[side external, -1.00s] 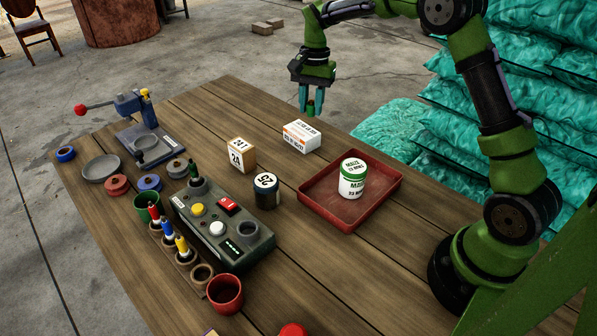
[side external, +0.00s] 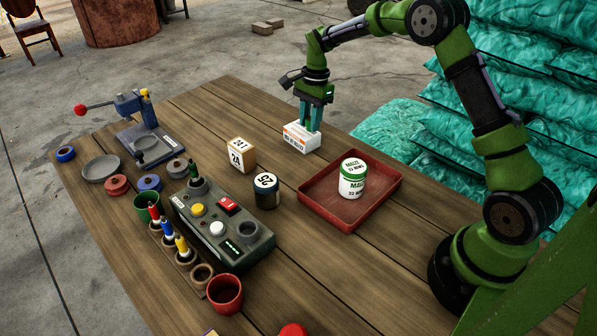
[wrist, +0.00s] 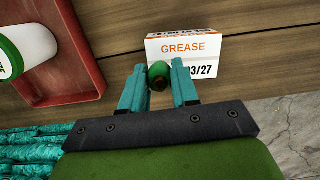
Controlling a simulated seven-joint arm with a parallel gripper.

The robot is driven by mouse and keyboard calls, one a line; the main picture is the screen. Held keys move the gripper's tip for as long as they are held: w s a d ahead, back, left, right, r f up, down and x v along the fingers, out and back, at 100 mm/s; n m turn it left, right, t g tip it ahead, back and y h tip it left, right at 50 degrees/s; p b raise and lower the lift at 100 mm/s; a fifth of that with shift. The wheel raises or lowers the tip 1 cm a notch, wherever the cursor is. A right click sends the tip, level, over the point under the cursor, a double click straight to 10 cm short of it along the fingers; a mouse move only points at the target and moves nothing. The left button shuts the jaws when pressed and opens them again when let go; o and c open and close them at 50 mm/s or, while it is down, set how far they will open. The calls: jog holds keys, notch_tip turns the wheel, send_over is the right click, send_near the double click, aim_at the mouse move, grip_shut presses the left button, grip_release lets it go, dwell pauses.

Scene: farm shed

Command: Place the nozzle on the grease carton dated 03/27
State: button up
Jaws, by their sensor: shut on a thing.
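The grease carton (side external: 297,139) is a white box with orange print on the far side of the table. In the wrist view the carton (wrist: 172,55) reads "GREASE", with "03/27" partly covered by a finger. My gripper (side external: 311,127) points down at the carton, its teal fingers overlapping the carton in the side view. In the wrist view my gripper (wrist: 159,82) is shut on a small green nozzle (wrist: 158,71), which overlaps the carton's near edge. The nozzle is hidden in the side view. I cannot tell whether it touches the carton.
A red tray (side external: 328,213) holding a white and green tin (side external: 353,183) stands to the right. A box marked 24 (side external: 241,155) and a dark jar (side external: 265,191) stand to the left. A control box (side external: 221,226) and a bench press (side external: 143,130) are farther left.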

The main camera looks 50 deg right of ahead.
jog(key=shift+f, duration=0.65)
jog(key=o, duration=1)
jog(key=shift+f, duration=0.15)
